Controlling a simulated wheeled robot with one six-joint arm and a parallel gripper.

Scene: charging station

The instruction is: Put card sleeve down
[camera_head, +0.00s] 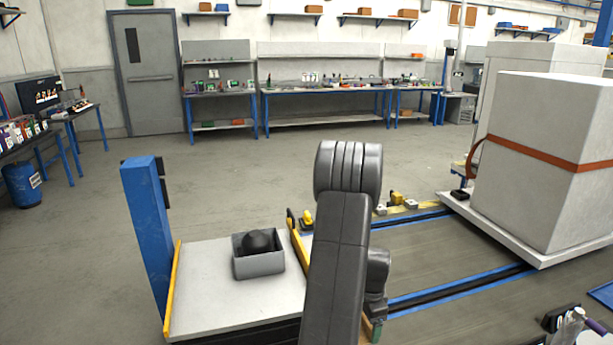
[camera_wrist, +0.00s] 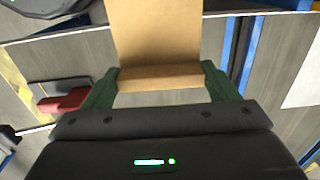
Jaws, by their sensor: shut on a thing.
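In the wrist view a tan card sleeve (camera_wrist: 155,35) sits between the two green fingers of my gripper (camera_wrist: 160,76). The fingers press on its left and right sides near its close end. The sleeve reaches away toward the top of the picture, and its far end is cut off by the frame. My gripper is shut on it. In the head view my arm covers the middle of the picture, and the sleeve cannot be made out there.
A pale platform (camera_head: 215,300) with yellow edges carries a grey bin (camera_head: 260,264) holding a dark rounded thing. A blue post (camera_head: 147,235) stands at its left. A large strapped white crate (camera_head: 535,200) stands at right, beyond blue floor rails (camera_head: 460,290). Open floor lies behind.

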